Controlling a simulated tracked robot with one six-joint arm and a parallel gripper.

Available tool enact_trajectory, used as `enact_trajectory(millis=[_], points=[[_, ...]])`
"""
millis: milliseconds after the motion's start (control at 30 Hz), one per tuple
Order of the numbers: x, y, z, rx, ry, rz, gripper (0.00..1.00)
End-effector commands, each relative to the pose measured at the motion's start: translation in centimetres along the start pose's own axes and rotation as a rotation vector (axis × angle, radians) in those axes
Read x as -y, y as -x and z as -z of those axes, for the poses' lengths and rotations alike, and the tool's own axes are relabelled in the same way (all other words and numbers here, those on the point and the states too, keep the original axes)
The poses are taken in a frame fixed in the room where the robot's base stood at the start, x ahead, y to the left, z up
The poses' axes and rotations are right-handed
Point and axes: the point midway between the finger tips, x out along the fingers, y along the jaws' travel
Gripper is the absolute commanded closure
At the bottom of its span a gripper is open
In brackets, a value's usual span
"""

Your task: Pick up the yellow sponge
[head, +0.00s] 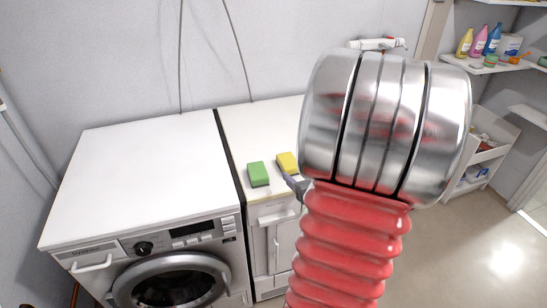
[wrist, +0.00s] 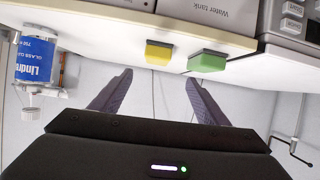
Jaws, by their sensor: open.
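The yellow sponge (head: 287,162) lies on the white counter in the head view, just right of a green sponge (head: 258,174). In the wrist view the yellow sponge (wrist: 158,53) shows beyond my fingertips, left of the green sponge (wrist: 208,61). My gripper (wrist: 159,77) is open, with its two dark fingers apart and nothing between them. The yellow sponge is ahead of the gap and not touched. In the head view, only a dark bit of my gripper shows below the yellow sponge; my arm hides the rest.
A white washing machine (head: 140,165) stands left of the counter (head: 260,125). A blue-and-white labelled container (wrist: 38,60) is at the left in the wrist view. At the right, shelves hold bottles (head: 479,40), above a white cart (head: 490,150). The floor at the right is clear.

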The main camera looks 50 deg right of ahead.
Motion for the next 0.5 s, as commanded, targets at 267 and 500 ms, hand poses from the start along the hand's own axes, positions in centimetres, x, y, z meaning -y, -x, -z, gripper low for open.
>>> enact_trajectory(millis=[267, 500], points=[[-0.84, 0.45, -0.9, -0.029, -0.034, 0.02, 0.31], [-0.8, 0.38, -0.85, -0.029, -0.032, 0.02, 0.31]])
